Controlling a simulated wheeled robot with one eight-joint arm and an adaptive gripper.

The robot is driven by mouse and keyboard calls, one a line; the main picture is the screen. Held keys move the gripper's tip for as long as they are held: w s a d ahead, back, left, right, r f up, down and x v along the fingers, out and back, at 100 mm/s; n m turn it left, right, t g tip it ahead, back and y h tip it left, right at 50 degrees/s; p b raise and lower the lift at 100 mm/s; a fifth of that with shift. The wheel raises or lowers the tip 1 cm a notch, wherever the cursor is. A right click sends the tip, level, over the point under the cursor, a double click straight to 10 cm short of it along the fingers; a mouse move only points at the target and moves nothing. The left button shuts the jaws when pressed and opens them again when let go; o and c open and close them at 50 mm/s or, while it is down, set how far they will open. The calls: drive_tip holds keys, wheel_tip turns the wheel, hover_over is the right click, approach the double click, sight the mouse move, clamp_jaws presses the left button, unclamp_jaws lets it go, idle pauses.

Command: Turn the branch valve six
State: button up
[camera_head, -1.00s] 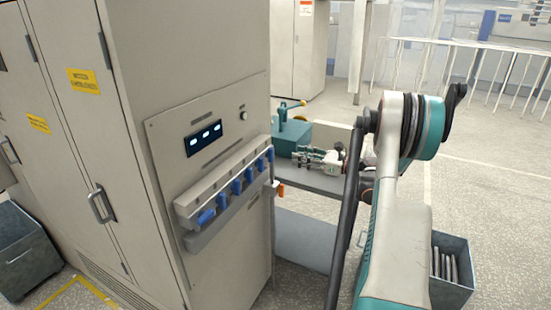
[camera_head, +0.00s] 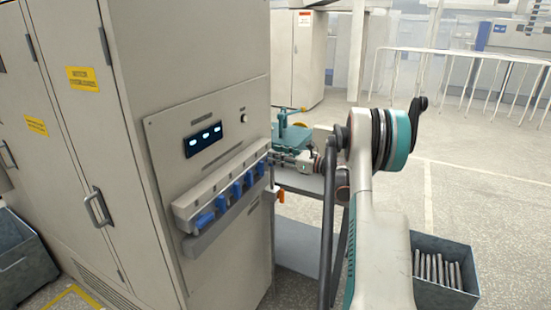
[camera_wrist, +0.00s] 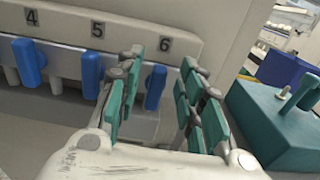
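The branch valve six has a blue lever (camera_wrist: 155,88) below the number 6 label (camera_wrist: 164,44) in the wrist view. The lever hangs roughly upright. My gripper (camera_wrist: 172,70) is open, with one teal-padded finger on each side of this lever; I cannot tell whether either finger touches it. In the head view my gripper (camera_head: 285,160) is at the right end of the valve manifold (camera_head: 222,185), where it hides the valve six lever. The blue levers of valve five (camera_wrist: 92,75) and valve four (camera_wrist: 28,62) stand to the left, with their number labels above.
The manifold is on a grey cabinet (camera_head: 215,60) with a small display (camera_head: 203,139). A teal machine block (camera_wrist: 285,125) is close to the right of my gripper on a side shelf. An orange-handled item (camera_head: 281,196) hangs below. A bin with rods (camera_head: 440,292) stands at the right.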

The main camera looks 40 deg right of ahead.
drive_tip(key=shift+w+a, duration=0.2)
drive_tip(key=shift+w, duration=0.3)
clamp_jaws()
